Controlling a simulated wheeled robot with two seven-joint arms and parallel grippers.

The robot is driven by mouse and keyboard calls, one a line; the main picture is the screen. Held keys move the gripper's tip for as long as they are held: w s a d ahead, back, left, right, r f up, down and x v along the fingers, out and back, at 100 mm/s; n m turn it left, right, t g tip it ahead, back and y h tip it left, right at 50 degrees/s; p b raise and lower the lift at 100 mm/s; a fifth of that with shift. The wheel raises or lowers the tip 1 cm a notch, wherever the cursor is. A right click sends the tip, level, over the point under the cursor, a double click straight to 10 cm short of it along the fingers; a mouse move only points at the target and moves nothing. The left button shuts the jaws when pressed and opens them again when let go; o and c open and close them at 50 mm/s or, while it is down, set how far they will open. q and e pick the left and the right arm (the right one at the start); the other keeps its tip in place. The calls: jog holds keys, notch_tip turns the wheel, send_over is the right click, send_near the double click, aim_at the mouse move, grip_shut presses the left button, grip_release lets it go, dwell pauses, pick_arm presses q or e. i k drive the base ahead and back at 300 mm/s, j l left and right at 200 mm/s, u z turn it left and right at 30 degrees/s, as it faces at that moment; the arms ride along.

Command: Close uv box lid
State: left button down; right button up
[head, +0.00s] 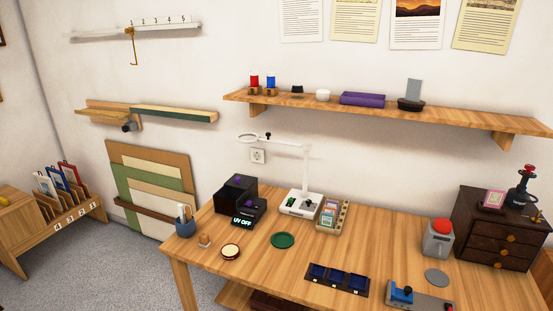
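The UV box (236,194) is black and stands at the left back of the wooden table (345,255). A lower black part with a lit "UV OFF" display (243,222) sits at its front right. A taller dark block rises behind the display, with small purple spots on top. At this size I cannot tell which part is the lid or how far open it is. Neither of my grippers shows in the head view.
A white magnifier lamp (300,203) stands right of the box, beside a card rack (331,216). A blue cup (185,221), a round cream-topped piece (231,251) and a green disc (282,240) are nearby. A wall shelf (390,112) hangs above.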

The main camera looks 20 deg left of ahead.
aim_at(241, 181)
jog(key=i+j+z, duration=0.2)
jog(key=j, duration=0.4)
jog(key=j+z, duration=0.2)
jog(key=j, duration=0.35)
jog(key=j+z, duration=0.25)
jog(key=j, duration=0.35)
jog(key=j+z, duration=0.2)
jog(key=j, duration=0.4)
jog(key=k+j+z, duration=0.2)
jog(key=j, duration=0.4)
jog(key=j+z, duration=0.2)
jog(key=j, duration=0.4)
jog(key=k, duration=0.05)
